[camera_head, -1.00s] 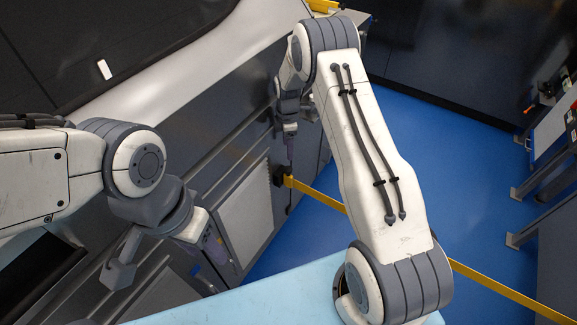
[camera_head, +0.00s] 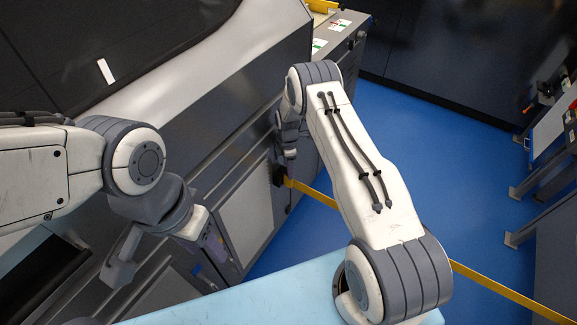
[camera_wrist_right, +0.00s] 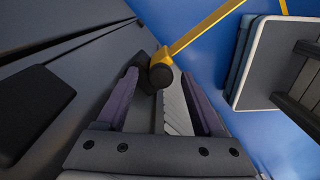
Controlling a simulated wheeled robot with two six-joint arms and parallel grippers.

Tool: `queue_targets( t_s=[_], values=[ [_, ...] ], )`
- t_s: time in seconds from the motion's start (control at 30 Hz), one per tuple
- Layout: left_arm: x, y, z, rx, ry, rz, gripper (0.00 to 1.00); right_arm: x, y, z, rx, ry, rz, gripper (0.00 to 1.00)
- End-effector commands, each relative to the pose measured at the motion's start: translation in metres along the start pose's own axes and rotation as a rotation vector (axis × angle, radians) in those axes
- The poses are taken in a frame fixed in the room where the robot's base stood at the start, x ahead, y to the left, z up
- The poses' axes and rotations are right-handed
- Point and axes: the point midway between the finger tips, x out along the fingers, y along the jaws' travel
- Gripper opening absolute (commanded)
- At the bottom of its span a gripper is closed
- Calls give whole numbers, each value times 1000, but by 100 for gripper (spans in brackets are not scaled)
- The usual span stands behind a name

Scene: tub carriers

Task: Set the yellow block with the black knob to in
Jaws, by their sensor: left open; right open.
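In the right wrist view, a yellow block (camera_wrist_right: 162,57) with a round black knob (camera_wrist_right: 161,76) lies straight ahead at the dark machine's side. My right gripper (camera_wrist_right: 159,80) is open, its two purple-grey fingers either side of the knob in the picture; I cannot tell whether they touch it. In the head view, my right gripper (camera_head: 289,152) hangs by the machine side, just above a small black part (camera_head: 279,176) at the end of a yellow strip. My left gripper (camera_head: 213,246) is open and empty near the machine front, partly hidden by its wrist.
The yellow strip (camera_head: 315,194) runs from the machine to the lower right, passing behind my right arm. The dark machine (camera_head: 215,115) fills the left. A light blue surface (camera_head: 270,295) is in front. Blue floor (camera_head: 430,150) is open at right, with a bench (camera_head: 555,135) beyond.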

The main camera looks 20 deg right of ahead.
Motion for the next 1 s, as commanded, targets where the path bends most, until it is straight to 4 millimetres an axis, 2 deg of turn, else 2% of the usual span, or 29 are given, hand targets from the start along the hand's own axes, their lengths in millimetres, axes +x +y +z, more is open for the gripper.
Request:
queue_targets(
  t_s=[0.03, 0.07, 0.2, 0.23, 1.0],
  values=[
    [0, 0, 0, 0, 0, 0, 50, 0, 0, 0, 0, 0, 0, 69],
    [0, 0, 0, 0, 0, 0, 50, 0, 0, 0, 0, 0, 0, 61],
    [0, 0, 0, 0, 0, 0, 50, 0, 0, 0, 0, 0, 0, 7],
    [0, 0, 0, 0, 0, 0, 50, 0, 0, 0, 0, 0, 0, 0],
    [0, 0, 0, 0, 0, 0, 50, -1, 1, 0, 0, 0, 3, 0]
  ],
)
